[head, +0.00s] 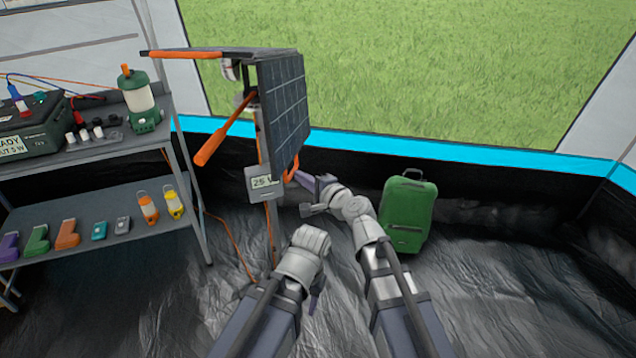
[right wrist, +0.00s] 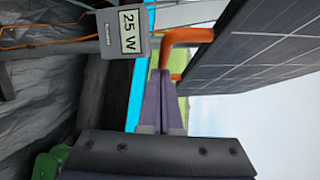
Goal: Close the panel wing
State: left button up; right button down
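The dark gridded solar panel wing (head: 284,105) stands upright on a stand, its face turned to the right. A bent orange handle (head: 291,172) is at its lower edge, also seen in the right wrist view (right wrist: 188,36). My right gripper (head: 318,186) is just right of this handle. In the right wrist view its purple fingers (right wrist: 159,78) are close together, their tips overlapping the handle's bend; I see no clear grip on it. My left gripper (head: 314,295) is low in front of the stand, its fingers mostly hidden behind its wrist.
A grey box reading 25 W (head: 263,183) hangs on the stand. An orange lever (head: 222,132) sticks out left of the panel. A metal shelf (head: 110,187) with lanterns stands left. A green suitcase (head: 408,212) is right of my right arm. The far-right floor is clear.

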pick_arm(q)
jog(key=shift+f, duration=0.2)
pick_arm(e)
jog(key=shift+a+f, duration=0.2)
jog(key=shift+a, duration=0.8)
jog(key=shift+s, duration=0.15)
